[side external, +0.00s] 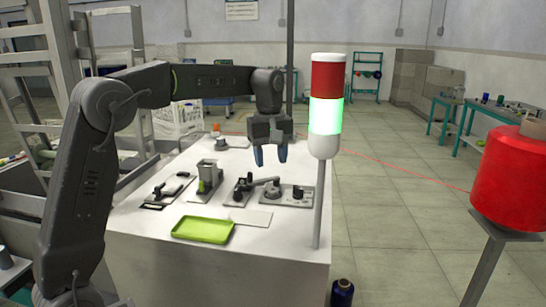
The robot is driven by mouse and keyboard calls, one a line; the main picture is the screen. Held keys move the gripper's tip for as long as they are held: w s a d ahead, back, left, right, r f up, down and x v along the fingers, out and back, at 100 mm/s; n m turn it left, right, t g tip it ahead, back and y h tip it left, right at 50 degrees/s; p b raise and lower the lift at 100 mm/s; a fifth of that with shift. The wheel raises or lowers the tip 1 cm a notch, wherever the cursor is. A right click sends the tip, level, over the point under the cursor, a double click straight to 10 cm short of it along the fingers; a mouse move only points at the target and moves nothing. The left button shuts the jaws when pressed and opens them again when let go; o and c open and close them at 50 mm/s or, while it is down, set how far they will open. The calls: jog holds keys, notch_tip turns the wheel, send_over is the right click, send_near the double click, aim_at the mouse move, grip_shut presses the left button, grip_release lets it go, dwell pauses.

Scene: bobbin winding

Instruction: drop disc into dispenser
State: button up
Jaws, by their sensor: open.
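My gripper (270,158) hangs above the white table (160,250), with its two blue fingertips pointing down and apart. Nothing shows between the fingers. An upright grey block with a green part (207,178) stands on the table to the left of my gripper and may be the dispenser. A small round grey piece (220,141) sits at the back of the table. I cannot tell whether it is a disc, and no other disc can be made out at this size.
Small fixtures (290,195) stand below my gripper, and another (168,190) is at the left. A green tray (203,230) and a flat light plate (252,218) lie in front. A signal lamp (326,110), lit green, stands at the right edge. A red thread runs to a spool (512,180).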

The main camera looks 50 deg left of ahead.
aim_at(273, 189)
jog(key=shift+w+a+f+n, duration=0.5)
jog(key=shift+w+a+f, duration=0.15)
jog(key=shift+w, duration=0.2)
jog(key=shift+d+f, duration=0.1)
jog(key=shift+f, duration=3.55)
jog(key=c, duration=0.6)
jog(key=shift+r, duration=2.55)
jog(key=s+a+r+n, duration=0.1)
jog(key=a, duration=0.2)
jog(key=s+a+r+n, duration=0.1)
jog(key=s+a, duration=0.1)
jog(key=s+a+r+n, duration=0.1)
jog(key=a, duration=0.2)
jog(key=shift+s+a+r, duration=0.2)
jog(key=shift+a+r, duration=0.1)
jog(key=shift+a, duration=0.05)
jog(key=s+a+r+n, duration=0.3)
jog(key=s+a, duration=0.3)
jog(key=a, duration=0.1)
jog(key=shift+d+f, duration=0.1)
jog(key=shift+f, duration=1.95)
